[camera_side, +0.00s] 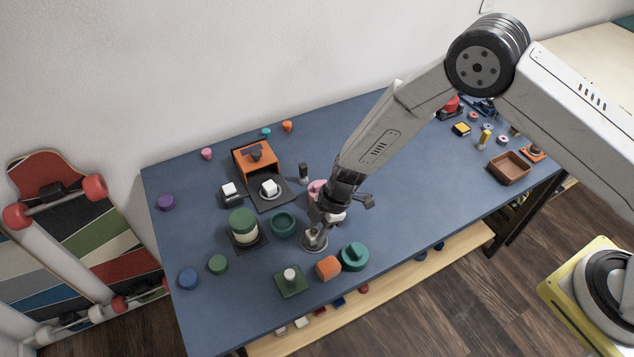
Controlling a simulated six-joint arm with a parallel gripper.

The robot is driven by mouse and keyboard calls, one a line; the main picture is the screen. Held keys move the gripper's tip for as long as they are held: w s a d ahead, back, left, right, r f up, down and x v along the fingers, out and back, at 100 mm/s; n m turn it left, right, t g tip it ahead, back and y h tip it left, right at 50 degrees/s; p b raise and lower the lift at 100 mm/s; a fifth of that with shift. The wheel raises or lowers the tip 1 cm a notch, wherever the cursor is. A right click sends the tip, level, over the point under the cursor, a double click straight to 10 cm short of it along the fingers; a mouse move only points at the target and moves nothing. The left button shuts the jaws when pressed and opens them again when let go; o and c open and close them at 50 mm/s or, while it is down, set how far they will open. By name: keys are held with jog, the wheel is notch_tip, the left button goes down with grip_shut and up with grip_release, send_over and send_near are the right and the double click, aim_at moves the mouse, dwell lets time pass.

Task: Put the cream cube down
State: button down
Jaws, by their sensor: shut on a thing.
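My gripper (318,222) points down over the front middle of the blue table (390,215). It is shut on a small pale cube, which I take as the cream cube (313,232); the fingers partly cover it. The cube is at a round grey dish (314,245). I cannot tell whether it touches the dish or hangs just above it. A pink object (316,190) stands partly hidden behind the gripper.
A brown tray (509,168) stands right. The table's middle right is clear.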

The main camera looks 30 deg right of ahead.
jog(key=shift+f, duration=0.2)
jog(key=shift+c, duration=1.5)
grip_release()
jog(key=v, duration=1.2)
jog(key=shift+r, duration=0.1)
